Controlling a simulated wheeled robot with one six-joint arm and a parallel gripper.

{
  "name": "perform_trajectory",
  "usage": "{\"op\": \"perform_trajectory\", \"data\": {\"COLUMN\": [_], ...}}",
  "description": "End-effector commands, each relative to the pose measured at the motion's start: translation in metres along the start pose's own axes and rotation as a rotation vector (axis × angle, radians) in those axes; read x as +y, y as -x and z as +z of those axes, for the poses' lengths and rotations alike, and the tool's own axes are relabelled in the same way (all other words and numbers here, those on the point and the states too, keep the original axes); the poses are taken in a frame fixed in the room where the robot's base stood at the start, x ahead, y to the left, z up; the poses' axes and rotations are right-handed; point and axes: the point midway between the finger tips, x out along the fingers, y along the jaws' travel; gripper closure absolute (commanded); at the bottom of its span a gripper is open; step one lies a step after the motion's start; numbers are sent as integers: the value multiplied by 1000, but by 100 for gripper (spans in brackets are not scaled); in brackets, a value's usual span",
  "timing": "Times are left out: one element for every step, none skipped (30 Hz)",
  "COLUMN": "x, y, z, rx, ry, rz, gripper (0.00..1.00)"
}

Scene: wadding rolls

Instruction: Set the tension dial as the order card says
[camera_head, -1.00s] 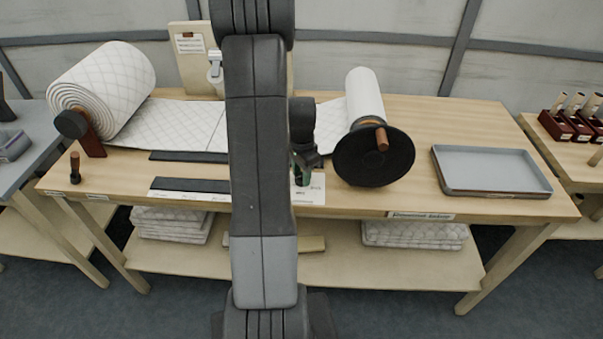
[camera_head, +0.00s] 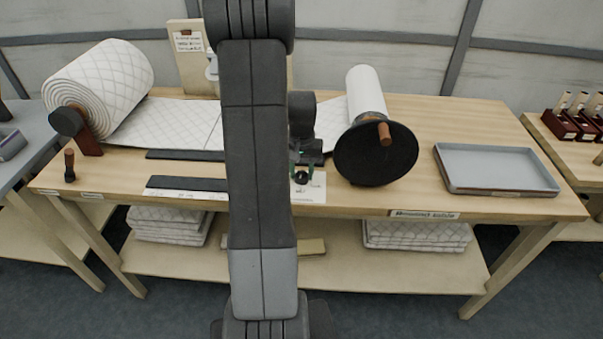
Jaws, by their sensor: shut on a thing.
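My gripper (camera_head: 302,172) is in the middle of the table, just right of my upright arm link, over a white dial plate (camera_head: 313,192). Its greenish fingertips are shut on a small dark round knob, which looks like the tension dial (camera_head: 302,178). The dial's pointer and scale are too small to read. The order card (camera_head: 187,41) is a white paper on the wooden board at the back left. Its lines of print are too small to read, and my arm hides part of the board.
A quilted wadding roll (camera_head: 100,90) stands at the left, its sheet running behind my arm to a white roll with a black crank wheel (camera_head: 375,155). A grey tray (camera_head: 497,168) lies at right. A dark peg (camera_head: 69,165) stands at the front left. Two dark strips lie left of my arm.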

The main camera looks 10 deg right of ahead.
Motion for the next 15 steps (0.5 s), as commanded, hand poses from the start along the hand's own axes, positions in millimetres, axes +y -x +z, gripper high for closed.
{"op": "perform_trajectory", "data": {"x": [0,0,0,0,0,0,0,0,0,0,0,0,0,0,0], "y": [0,0,0,0,0,0,0,0,0,0,0,0,0,0,0], "z": [-1,-1,-1,-1,-1,-1,-1,-1,-1,-1,-1,-1,-1,-1,-1], "rx": [4,4,3,3,3,3,3,3,3,4,4,4,4,4,4], "ry": [45,73,111,140,168,206,235,263,301,330,358,396,425,453,491], "rz": [0,0,0,0,0,0,0,0,0,0,0,0,1,1,1], "gripper": [87,87,87,87,87,87,87,87,87,87,87,87,87,87,87]}}
